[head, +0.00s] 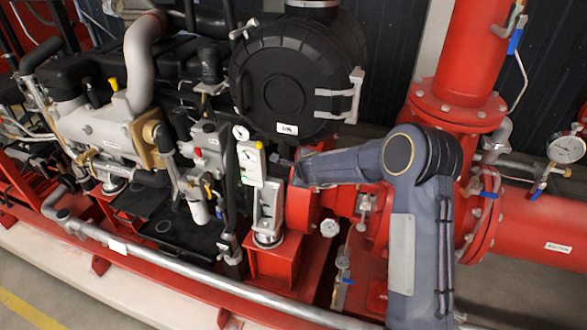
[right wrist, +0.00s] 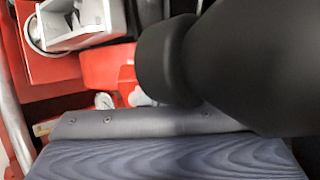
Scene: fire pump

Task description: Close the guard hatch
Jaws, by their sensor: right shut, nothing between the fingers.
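I cannot make out for certain which part is the guard hatch. Near my right gripper (head: 282,162) in the head view is a pale grey metal bracket (head: 267,212) on a red pedestal (head: 274,262), beside the red pump housing (head: 300,208). My right arm rises from the bottom, bends at the elbow and reaches left, so the forearm hides part of the red housing. The gripper is small and dark there, shut and empty; touching or apart cannot be told. The right wrist view shows a pale open-sided metal part (right wrist: 78,22) at the upper left. My left gripper is out of view.
A large black round housing (head: 283,88) with a grey bracket stands just above my forearm. A gauge panel (head: 250,163) is close left of the gripper. Red pipes (head: 470,60) stand to the right. A silver rail (head: 180,264) runs along the front.

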